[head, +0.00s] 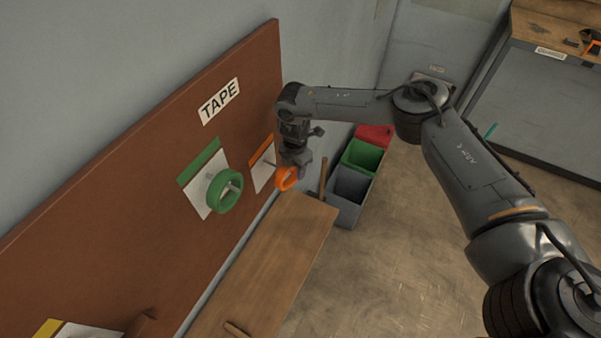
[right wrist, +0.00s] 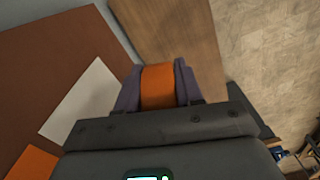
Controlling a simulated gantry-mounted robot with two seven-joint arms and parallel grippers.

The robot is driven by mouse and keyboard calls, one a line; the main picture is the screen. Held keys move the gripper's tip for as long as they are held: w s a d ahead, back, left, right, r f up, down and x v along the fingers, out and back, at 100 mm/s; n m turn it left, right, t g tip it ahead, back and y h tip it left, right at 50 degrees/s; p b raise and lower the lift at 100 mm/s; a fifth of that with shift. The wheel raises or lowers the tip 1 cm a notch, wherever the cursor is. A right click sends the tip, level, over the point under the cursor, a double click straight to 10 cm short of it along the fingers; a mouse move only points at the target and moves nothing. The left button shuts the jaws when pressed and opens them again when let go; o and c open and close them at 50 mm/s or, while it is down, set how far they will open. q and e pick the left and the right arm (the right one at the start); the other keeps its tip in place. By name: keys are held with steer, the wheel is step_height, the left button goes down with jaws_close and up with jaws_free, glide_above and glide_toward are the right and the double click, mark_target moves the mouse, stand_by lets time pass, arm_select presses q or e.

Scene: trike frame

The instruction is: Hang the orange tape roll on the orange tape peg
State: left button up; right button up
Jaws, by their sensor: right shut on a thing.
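The orange tape roll (head: 286,178) is in my right gripper (head: 293,166), in front of the board's orange-marked panel. In the right wrist view the orange roll (right wrist: 158,87) sits between the two fingers of the right gripper (right wrist: 158,84), which are shut on it. The orange-marked panel (head: 262,168) has an orange strip on top and a white lower part, with a short peg on it partly hidden by the gripper. The white panel (right wrist: 85,105) also shows in the right wrist view. Whether the roll touches the peg is unclear. My left gripper is not in view.
The brown board (head: 120,170) carries a TAPE label (head: 219,101) and a green tape roll (head: 224,191) hanging on its own peg. A wooden bench (head: 265,270) runs below the board. Green, red and grey bins (head: 349,186) stand beyond its end.

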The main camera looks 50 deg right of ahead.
steer(key=w+b, duration=0.2)
steer(key=w+a+b, duration=0.1)
steer(key=w, duration=0.1)
steer(key=shift+f+b, duration=0.35)
steer(key=shift+f, duration=0.05)
steer(key=shift+w+f, duration=0.1)
stand_by(0.8)
steer(key=o, duration=1.2)
steer(key=shift+c, duration=0.2)
